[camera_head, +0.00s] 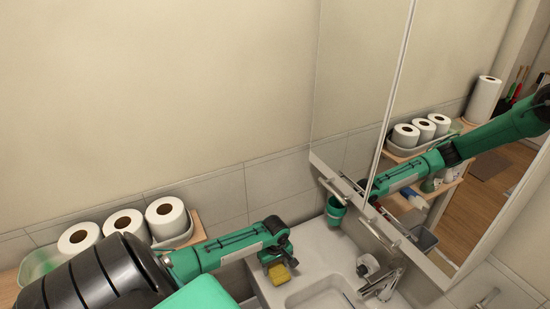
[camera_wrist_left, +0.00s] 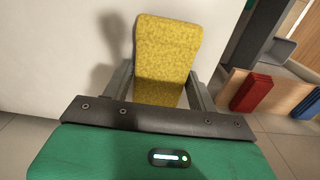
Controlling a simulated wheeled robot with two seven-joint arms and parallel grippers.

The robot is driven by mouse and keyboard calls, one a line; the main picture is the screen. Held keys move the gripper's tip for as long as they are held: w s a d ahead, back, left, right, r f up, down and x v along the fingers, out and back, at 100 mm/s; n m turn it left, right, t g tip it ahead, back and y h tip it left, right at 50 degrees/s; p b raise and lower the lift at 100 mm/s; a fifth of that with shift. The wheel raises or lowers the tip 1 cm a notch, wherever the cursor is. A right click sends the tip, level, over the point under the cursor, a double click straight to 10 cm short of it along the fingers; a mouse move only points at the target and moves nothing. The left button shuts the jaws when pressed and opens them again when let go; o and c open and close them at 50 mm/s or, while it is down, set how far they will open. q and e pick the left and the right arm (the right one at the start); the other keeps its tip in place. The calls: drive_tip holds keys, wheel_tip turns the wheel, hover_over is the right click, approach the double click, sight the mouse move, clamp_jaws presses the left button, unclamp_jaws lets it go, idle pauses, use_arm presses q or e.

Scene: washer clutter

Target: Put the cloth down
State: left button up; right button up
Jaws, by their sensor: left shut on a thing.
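A yellow sponge-like cloth (camera_wrist_left: 167,50) is between the fingers of my left gripper (camera_wrist_left: 162,85) in the left wrist view. The gripper is shut on it, and the cloth stands out past the fingertips. In the head view my left gripper (camera_head: 275,258) reaches from the left over the left end of the white sink counter (camera_head: 325,255). The yellow cloth (camera_head: 280,274) shows just below it there. I cannot tell whether the cloth touches the counter. My right gripper is not in view.
A tap (camera_head: 382,284) and basin (camera_head: 322,294) lie right of the gripper. A green cup (camera_head: 335,210) hangs by the wall. Several toilet rolls (camera_head: 166,217) stand in a tray at left. A mirror cabinet (camera_head: 440,130) overhangs the right side.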

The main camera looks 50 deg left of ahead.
use_arm(q)
drive_tip(key=o, duration=1)
drive_tip(key=shift+f, duration=0.15)
drive_tip(key=shift+c, duration=0.2)
